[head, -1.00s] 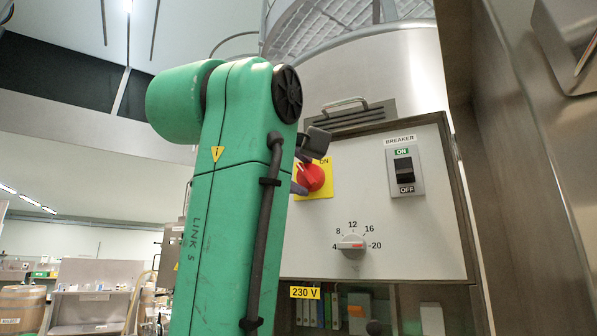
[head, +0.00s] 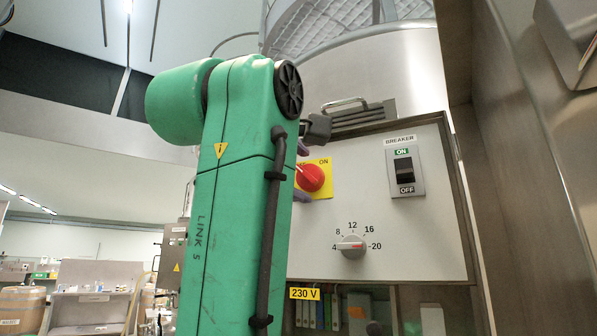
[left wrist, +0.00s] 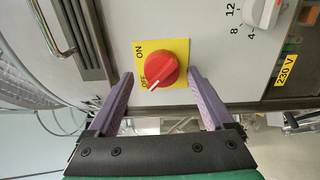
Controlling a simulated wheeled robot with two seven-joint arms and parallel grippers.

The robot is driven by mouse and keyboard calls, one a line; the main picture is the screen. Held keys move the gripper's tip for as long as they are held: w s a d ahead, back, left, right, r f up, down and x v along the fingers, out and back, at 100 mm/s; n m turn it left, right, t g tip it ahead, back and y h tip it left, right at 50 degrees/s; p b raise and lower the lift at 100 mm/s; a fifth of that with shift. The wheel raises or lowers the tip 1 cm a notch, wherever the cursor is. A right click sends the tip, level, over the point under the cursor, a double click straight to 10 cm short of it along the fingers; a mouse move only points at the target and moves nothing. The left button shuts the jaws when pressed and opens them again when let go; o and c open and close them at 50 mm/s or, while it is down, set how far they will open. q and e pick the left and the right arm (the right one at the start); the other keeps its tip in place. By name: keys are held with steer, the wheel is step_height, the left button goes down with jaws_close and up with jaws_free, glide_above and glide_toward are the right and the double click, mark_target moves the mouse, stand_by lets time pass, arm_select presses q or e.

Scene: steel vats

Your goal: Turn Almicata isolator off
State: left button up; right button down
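The isolator is a red rotary knob (head: 311,178) on a yellow ON/OFF plate (head: 326,188), on a grey panel. In the left wrist view the knob (left wrist: 156,70) has its white pointer at the OFF label, and the ON label is on the plate's other end. My left gripper (left wrist: 160,76) is open, with one purple finger on each side of the knob and a visible gap at both. In the head view the left gripper (head: 302,172) is partly hidden behind my green arm, as is the plate's left edge. My right gripper is not in view.
On the same panel are a breaker switch (head: 405,171) to the right and a dial numbered from 4 to 20 (head: 351,246) below. A 230 V label (head: 304,293) is under the panel. A vent with a handle (head: 345,104) is above. A steel wall (head: 530,180) stands close at right.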

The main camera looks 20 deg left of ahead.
arm_select(q)
steer(key=shift+w+d+f, duration=0.1)
steer(key=shift+w+f, duration=0.05)
steer(key=shift+w, duration=0.1)
steer(key=s+a+b, duration=0.2)
steer(key=s+b, duration=0.3)
steer(key=s, duration=0.9)
steer(key=shift+s+f, duration=0.15)
steer(key=shift+s, duration=0.15)
steer(key=shift+w, duration=0.2)
steer(key=shift+s, duration=0.15)
